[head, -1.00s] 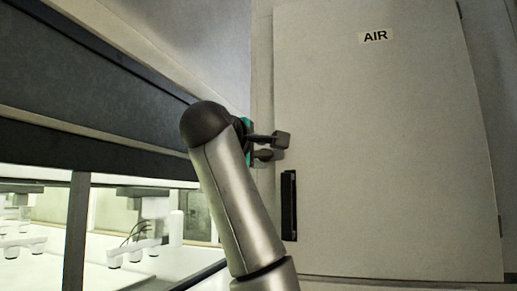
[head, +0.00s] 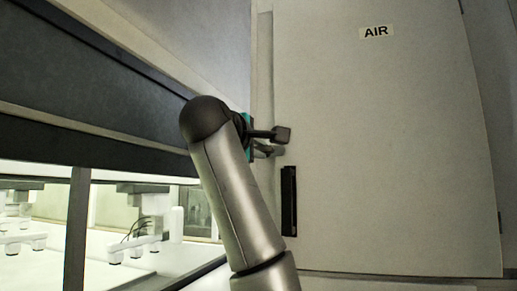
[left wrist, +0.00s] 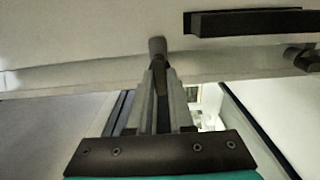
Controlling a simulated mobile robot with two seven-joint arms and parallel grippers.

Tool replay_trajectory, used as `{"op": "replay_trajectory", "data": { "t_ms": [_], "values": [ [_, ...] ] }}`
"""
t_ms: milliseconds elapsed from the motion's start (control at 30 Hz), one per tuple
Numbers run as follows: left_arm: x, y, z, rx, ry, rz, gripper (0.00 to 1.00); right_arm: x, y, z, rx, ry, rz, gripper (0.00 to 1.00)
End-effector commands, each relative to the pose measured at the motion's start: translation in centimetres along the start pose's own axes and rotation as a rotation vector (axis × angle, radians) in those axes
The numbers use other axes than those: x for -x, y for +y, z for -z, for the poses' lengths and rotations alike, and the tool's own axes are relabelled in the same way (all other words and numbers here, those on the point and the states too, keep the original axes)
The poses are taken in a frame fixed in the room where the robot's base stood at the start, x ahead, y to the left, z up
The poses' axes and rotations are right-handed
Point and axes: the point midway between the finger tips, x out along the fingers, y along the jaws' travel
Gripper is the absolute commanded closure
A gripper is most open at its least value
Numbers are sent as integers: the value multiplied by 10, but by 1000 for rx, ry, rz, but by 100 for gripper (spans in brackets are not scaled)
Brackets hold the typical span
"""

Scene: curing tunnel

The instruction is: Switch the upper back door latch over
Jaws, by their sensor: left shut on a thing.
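The upper back door latch shows in the left wrist view as a small dark rounded lever (left wrist: 157,47) at the door's edge. My left gripper (left wrist: 161,88) is shut on it, with the two grey fingers close on either side. In the head view my left gripper (head: 274,142) is at the left edge of the tall pale door (head: 390,160), above its dark handle (head: 289,200). There the wrist and fingers largely hide the latch, so which way it points is hard to tell. My right gripper is not in view.
A second dark latch (left wrist: 303,57) sits farther along the same edge in the left wrist view, near the door handle (left wrist: 245,22). An AIR label (head: 376,32) is on the door. A dark-framed tunnel (head: 95,140) with a lit interior fills the left side.

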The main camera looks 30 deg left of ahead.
Motion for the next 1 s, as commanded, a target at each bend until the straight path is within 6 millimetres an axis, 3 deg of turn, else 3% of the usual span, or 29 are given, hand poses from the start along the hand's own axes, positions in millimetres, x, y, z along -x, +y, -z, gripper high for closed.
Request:
{"op": "replay_trajectory", "data": {
  "t_ms": [467, 1000],
  "values": [
    [0, -2, 1, -161, 3, 3, 100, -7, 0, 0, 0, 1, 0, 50],
    [0, -2, 2, -662, 2, 4, 100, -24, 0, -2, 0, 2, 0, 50]
  ]
}}
